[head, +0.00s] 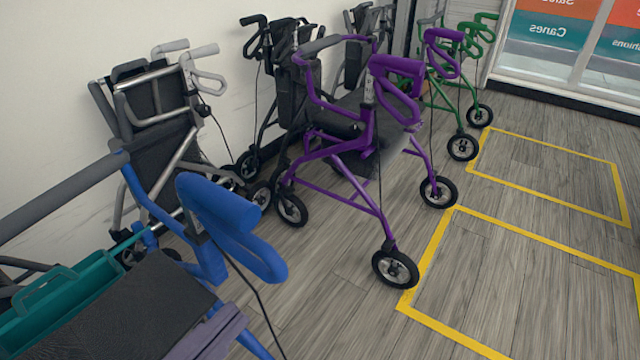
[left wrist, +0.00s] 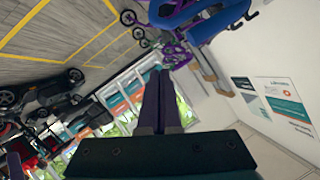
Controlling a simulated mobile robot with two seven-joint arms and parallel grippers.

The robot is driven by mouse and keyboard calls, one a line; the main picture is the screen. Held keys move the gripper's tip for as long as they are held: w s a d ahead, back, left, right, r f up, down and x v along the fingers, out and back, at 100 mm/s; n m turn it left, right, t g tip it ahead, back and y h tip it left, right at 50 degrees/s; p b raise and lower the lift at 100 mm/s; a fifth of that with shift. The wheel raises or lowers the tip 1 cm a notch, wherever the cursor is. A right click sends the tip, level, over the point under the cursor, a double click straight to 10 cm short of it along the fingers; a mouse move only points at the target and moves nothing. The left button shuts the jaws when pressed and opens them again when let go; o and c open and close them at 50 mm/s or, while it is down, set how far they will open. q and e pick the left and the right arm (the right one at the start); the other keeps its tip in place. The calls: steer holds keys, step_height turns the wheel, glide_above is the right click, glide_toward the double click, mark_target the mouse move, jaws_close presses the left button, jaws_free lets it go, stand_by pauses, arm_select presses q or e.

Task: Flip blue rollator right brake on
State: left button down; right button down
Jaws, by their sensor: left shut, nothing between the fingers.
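The blue rollator (head: 205,260) stands at the lower left in the head view, partly cut off. One of its blue handles (head: 220,208) with a looped brake lever (head: 262,255) below it faces me. I cannot tell the lever's brake position. A blue handle also shows at the top of the left wrist view (left wrist: 215,30). My left gripper (head: 228,330) shows as grey-purple fingers at the bottom of the head view, below the handle and beside the black seat (head: 150,305). In the left wrist view its fingers (left wrist: 161,85) are together and empty, apart from the handle. My right gripper is not visible.
A teal tote (head: 60,305) sits by the blue rollator's seat. A purple rollator (head: 365,150) stands beyond, with grey (head: 160,115), black (head: 285,75) and green (head: 470,70) ones behind. Yellow-outlined floor bays (head: 530,285) at the right are empty.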

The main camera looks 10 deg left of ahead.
arm_select(q)
steer(key=a+f+b+x, duration=0.1)
steer(key=f+b+x, duration=0.1)
steer(key=x, duration=1)
steer(key=shift+s+a+f+b, duration=0.15)
steer(key=shift+a+f+b, duration=0.1)
steer(key=shift+a+b, duration=0.1)
step_height(320, 180, down, 8)
steer(key=a+m+t+y+b, duration=0.1)
steer(key=m+b, duration=0.1)
steer(key=b, duration=1)
steer(key=shift+a+m+y, duration=0.3)
steer(key=shift+a+m, duration=0.1)
steer(key=shift+f, duration=0.15)
